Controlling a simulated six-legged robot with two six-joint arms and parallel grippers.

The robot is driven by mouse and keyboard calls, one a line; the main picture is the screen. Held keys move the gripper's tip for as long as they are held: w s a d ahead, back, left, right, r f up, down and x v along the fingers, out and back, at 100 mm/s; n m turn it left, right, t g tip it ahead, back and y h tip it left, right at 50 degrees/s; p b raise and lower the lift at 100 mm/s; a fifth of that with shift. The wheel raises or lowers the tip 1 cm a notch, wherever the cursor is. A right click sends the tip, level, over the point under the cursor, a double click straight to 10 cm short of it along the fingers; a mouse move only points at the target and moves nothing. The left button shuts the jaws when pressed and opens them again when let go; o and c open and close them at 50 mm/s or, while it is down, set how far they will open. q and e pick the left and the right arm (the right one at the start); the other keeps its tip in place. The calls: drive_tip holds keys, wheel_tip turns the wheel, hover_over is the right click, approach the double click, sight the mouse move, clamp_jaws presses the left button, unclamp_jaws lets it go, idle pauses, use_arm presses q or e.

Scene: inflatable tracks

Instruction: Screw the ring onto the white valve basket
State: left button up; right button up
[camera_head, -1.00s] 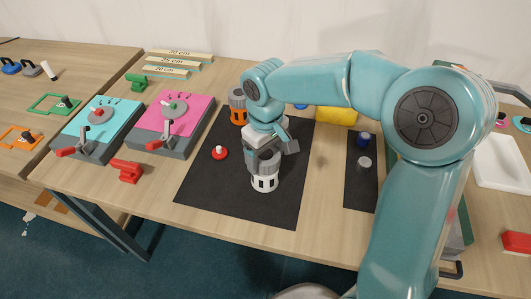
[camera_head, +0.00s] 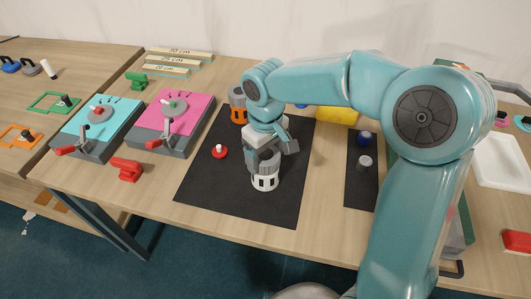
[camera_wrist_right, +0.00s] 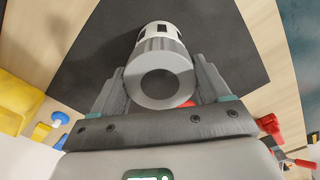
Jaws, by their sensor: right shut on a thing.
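The white valve basket (camera_head: 265,184) stands upright on the black mat, with dark slots around its wall. My right gripper (camera_head: 264,163) points down over it and is shut on the grey ring (camera_wrist_right: 158,58). The ring sits at the top of the basket, in line with it; whether the threads have caught cannot be seen. In the right wrist view the ring lies between both fingers, with the slotted white basket (camera_wrist_right: 151,32) just beyond it. In the head view the gripper largely hides the ring. My left gripper is not in view.
The black mat (camera_head: 210,183) also carries a red piece with a white knob (camera_head: 219,152) and an orange-and-grey cylinder (camera_head: 238,108). A smaller dark mat (camera_head: 360,192) at right holds blue and grey pieces. Pink (camera_head: 190,108) and turquoise lever boxes stand left.

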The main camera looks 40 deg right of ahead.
sight(265, 154)
drive_tip(key=shift+f, duration=0.15)
drive_tip(key=o, duration=1)
drive_tip(key=shift+r+p, duration=3)
drive_tip(key=shift+r, duration=0.6)
drive_tip(key=shift+f, duration=0.1)
